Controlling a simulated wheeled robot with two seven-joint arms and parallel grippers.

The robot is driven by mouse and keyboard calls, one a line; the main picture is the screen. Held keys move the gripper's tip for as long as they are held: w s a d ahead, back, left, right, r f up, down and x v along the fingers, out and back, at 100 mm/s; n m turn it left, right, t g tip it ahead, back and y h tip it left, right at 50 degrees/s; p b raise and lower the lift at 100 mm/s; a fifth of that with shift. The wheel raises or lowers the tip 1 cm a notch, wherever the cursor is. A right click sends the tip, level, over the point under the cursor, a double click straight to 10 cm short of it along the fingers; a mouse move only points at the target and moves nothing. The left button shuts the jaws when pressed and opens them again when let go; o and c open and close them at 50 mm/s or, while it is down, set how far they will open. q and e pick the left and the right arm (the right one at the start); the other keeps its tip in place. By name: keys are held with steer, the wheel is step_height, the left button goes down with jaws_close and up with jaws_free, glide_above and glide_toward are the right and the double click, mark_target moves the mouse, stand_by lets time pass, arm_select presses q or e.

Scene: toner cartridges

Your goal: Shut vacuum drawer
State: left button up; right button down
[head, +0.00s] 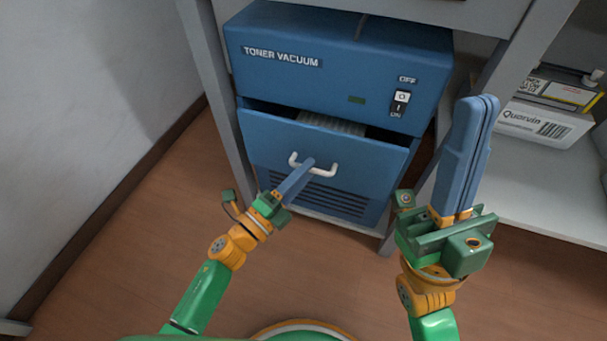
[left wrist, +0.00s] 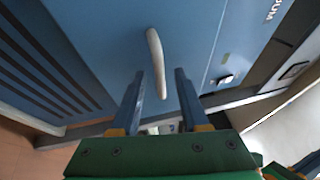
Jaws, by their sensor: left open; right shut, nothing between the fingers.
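The blue toner vacuum (head: 330,60) stands in a grey frame. Its drawer (head: 365,155) is partly open, with a dark gap along its top edge and a pale ribbed part showing inside. A white handle (head: 326,169) is on the drawer front. My left gripper (head: 306,166) is at the handle, its tips overlapping it in the head view. In the left wrist view the left gripper (left wrist: 158,75) is open, with the handle (left wrist: 157,55) near and ahead of the fingers; I cannot tell whether they touch. My right gripper (head: 483,105) is shut and empty, raised at the right.
A power switch (head: 400,102) is on the vacuum's upper right front. A white box (head: 545,122) sits on a shelf (head: 545,195) to the right. Grey frame posts flank the vacuum. The wooden floor in front is clear.

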arm_select(q)
jaws_close()
stand_by(1.4)
